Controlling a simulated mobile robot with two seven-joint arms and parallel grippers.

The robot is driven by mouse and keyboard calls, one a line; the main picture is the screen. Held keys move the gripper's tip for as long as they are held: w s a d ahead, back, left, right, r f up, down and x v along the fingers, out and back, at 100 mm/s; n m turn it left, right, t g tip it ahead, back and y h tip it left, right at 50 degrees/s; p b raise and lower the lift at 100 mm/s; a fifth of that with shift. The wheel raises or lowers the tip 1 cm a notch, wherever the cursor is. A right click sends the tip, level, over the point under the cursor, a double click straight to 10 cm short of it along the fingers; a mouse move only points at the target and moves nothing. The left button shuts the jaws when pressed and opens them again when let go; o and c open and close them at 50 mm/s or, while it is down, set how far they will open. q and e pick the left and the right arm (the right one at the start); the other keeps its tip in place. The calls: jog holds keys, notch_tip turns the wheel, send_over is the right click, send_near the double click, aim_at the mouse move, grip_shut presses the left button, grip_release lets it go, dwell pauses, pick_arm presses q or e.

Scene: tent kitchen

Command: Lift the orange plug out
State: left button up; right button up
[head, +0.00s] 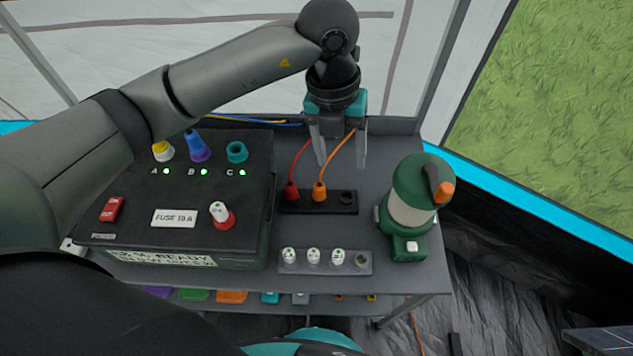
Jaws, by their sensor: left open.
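The orange plug (320,192) stands in the black socket strip (334,205), with an orange cable running up from it toward the back of the table. A red plug (291,190) with a red cable sits at its left in the same strip, and an empty socket (347,197) is at its right. My left gripper (341,163) is open and points down above and behind the strip. Its fingers are apart, near the two cables, and do not hold the plug. My right gripper is not seen.
A black box (150,205) with coloured connectors and a red-and-white knob (221,214) stands at left. A green lantern (412,205) stands right of the strip. A grey rack (325,266) with several white fuses lies in front.

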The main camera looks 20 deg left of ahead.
aim_at(320, 181)
pick_arm(q)
jog(key=shift+n+y, duration=0.3)
jog(key=shift+y, duration=0.5)
jog(key=a+f, duration=0.1)
jog(key=f, duration=0.2)
jog(key=w+a+f+b, duration=0.1)
jog(key=f, duration=0.1)
jog(key=a+f, duration=0.1)
jog(key=f, duration=0.2)
jog(key=shift+w+a+f+b, duration=0.2)
jog(key=shift+a+f+b, duration=0.1)
jog(key=shift+f+b, duration=0.05)
jog(key=shift+w+a+f+b, duration=0.1)
jog(key=shift+f+b, duration=0.25)
jog(key=shift+f, duration=1.2)
jog(key=shift+w+a+f+b, duration=0.1)
jog(key=shift+f+b, duration=0.25)
jog(key=shift+f, duration=1.15)
grip_shut()
